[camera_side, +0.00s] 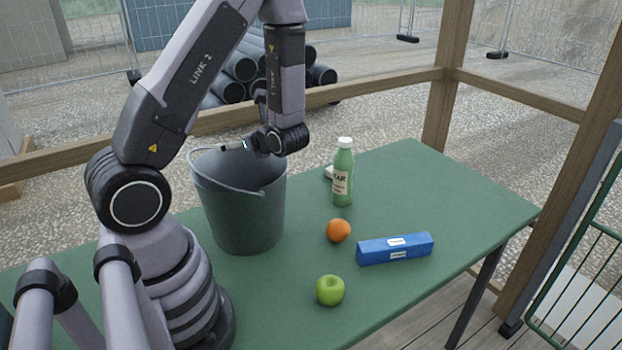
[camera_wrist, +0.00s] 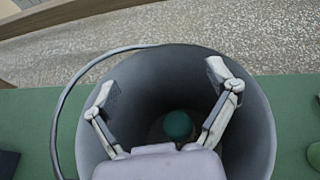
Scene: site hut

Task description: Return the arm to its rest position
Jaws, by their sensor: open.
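My arm bends over the grey bucket (camera_side: 245,215), which stands on the green table, its wire handle tilted to the left. My gripper (camera_wrist: 165,85) shows in the wrist view with its two fingers spread wide over the bucket's mouth and nothing between them. A dark green round thing (camera_wrist: 178,125) lies inside the bucket, apart from the fingers. The bucket wall also fills the middle of the wrist view (camera_wrist: 255,120).
On the green table (camera_side: 400,185) are a green bottle (camera_side: 343,175), an orange (camera_side: 338,230), a blue box (camera_side: 395,248) and a green apple (camera_side: 330,290). A small white thing (camera_side: 328,172) is partly hidden behind the bottle. Wooden rails and a post (camera_side: 445,100) edge the far side.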

